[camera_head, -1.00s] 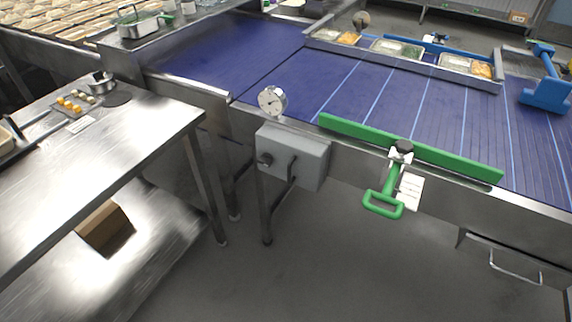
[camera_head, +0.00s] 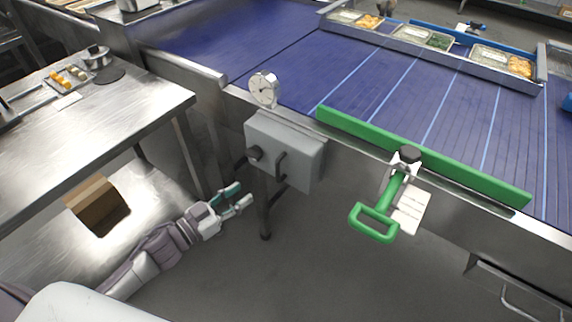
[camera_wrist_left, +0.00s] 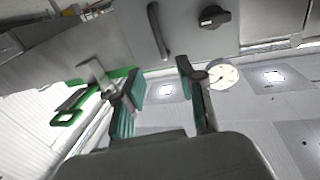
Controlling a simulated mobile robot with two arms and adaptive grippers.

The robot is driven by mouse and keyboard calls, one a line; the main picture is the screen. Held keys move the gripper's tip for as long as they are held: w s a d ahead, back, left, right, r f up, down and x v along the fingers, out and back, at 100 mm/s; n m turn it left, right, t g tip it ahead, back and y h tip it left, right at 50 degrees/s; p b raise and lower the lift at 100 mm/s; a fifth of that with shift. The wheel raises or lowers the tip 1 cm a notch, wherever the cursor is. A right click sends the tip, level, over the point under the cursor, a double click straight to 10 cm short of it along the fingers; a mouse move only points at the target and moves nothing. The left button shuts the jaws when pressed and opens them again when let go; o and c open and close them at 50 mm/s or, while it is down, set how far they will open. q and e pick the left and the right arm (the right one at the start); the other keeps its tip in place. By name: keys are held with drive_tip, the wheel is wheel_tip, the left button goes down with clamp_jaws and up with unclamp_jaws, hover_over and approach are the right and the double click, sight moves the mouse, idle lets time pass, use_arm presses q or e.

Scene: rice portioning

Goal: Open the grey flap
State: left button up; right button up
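The grey flap (camera_head: 297,152) is the front of a grey box fixed to the side of the conveyor. It looks closed. It carries a dark upright handle (camera_head: 281,164), and a black knob (camera_head: 254,153) sits at its left. In the left wrist view the flap (camera_wrist_left: 188,40) is at the top, upside down, with its handle (camera_wrist_left: 158,30) and the knob (camera_wrist_left: 214,16). My left gripper (camera_head: 243,194) is open and empty, below and left of the box, apart from the handle. Its open fingers show in the left wrist view (camera_wrist_left: 160,78). My right gripper is in neither view.
A round gauge (camera_head: 264,89) stands above the box. A green bar (camera_head: 430,157) with a green handle (camera_head: 373,222) is to its right. A steel table (camera_head: 90,125) with a lower shelf and cardboard box (camera_head: 101,204) is left. The floor below the flap is mostly clear, apart from a metal leg.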

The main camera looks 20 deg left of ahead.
use_arm(q)
hover_over(278, 183)
drive_tip(key=shift+w+a, duration=0.1)
drive_tip(key=shift+w, duration=0.3)
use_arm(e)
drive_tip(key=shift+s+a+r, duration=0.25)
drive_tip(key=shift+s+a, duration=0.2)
use_arm(q)
clamp_jaws()
